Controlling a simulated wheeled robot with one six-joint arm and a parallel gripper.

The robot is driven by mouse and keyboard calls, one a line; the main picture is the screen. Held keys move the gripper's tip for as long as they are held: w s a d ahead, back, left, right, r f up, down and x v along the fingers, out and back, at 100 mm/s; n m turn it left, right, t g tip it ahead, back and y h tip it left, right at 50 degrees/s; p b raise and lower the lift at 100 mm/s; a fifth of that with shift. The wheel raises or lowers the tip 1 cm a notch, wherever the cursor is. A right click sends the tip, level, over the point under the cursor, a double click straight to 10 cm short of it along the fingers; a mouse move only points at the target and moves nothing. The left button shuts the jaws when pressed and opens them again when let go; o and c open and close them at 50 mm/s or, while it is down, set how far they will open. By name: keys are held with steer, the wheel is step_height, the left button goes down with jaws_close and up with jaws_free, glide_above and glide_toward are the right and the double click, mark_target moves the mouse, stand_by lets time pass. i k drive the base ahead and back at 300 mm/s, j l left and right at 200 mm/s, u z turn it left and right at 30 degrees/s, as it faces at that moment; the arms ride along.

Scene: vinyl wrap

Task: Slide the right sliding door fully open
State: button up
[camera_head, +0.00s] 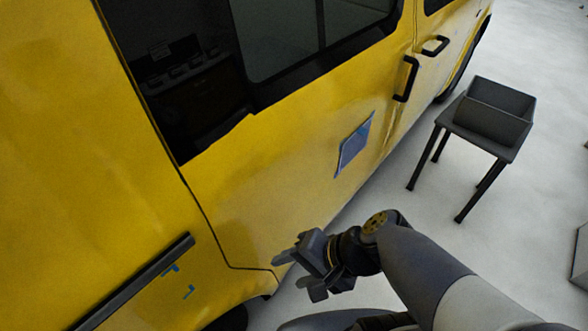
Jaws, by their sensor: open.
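The yellow sliding door (265,175) of a yellow van spans the middle of the view, with a dark window in its upper part. A black bar handle (406,80) stands near its right edge, and a second black handle (435,46) is on the panel beyond. A dark seam runs down the door's left side, and the door looks shut there. My gripper (299,276) is open and empty, in front of the door's lower part and well below and left of the handles. I cannot tell whether it touches the door.
A dark rail (136,284) runs along the van's side at lower left, with small blue marks below it. A blue patch (354,146) is on the door. A grey table (480,137) carrying an open bin (497,103) stands right of the van. Pale floor (400,240) is clear between them.

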mark_target(260, 160)
steer(key=i+l+z, duration=0.3)
steer(key=i+l, duration=0.6)
steer(key=i, duration=0.05)
